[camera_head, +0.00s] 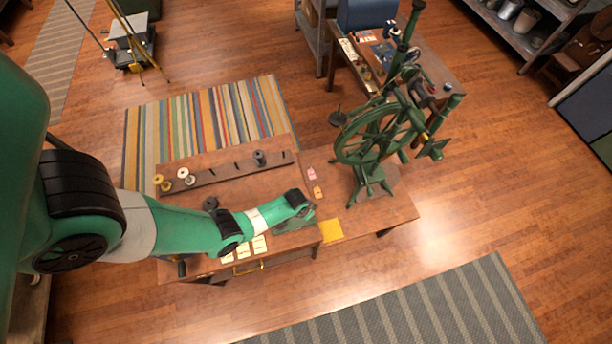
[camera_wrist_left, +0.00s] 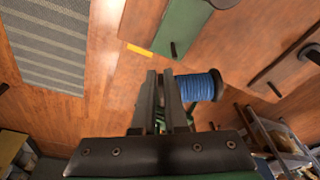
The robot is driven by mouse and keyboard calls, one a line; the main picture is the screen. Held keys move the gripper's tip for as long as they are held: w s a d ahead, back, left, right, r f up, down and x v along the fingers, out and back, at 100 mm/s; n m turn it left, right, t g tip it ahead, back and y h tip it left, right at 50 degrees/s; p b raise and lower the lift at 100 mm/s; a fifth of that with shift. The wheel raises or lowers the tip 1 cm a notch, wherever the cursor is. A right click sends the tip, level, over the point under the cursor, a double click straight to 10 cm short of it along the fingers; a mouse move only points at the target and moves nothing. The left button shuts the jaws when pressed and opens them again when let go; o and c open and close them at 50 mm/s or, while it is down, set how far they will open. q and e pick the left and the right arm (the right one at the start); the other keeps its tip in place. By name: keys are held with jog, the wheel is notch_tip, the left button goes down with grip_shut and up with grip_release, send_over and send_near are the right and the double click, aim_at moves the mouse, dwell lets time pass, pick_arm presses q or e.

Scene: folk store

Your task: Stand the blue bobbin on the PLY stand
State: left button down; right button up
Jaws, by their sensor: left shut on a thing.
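The blue bobbin (camera_wrist_left: 198,87) lies sideways in the left wrist view, with a dark end flange on its right. My left gripper (camera_wrist_left: 162,78) is shut on its left end and holds it above the table. In the head view my left arm's end (camera_head: 298,200) hides the fingers and the bobbin. A green board with a dark upright peg (camera_wrist_left: 182,25) lies beyond the fingertips in the wrist view. It also shows partly under my arm's end in the head view (camera_head: 293,225). It may be the PLY stand; no lettering is readable. My right gripper is not in view.
A bobbin rack (camera_head: 225,170) with yellow, white and dark bobbins lies along the table's back. A green spinning wheel (camera_head: 375,140) stands at the right. White cards (camera_head: 259,244) and a yellow patch (camera_head: 331,231) lie near the front edge.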

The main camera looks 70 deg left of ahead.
pick_arm(q)
jog(key=shift+s+d+f, duration=0.2)
jog(key=shift+d+f, duration=0.3)
jog(key=shift+d, duration=0.25)
jog(key=shift+b, duration=0.3)
jog(key=shift+f+b, duration=2.95)
jog(key=shift+f, duration=0.15)
jog(key=shift+f+b, duration=0.55)
jog(key=shift+f, duration=0.05)
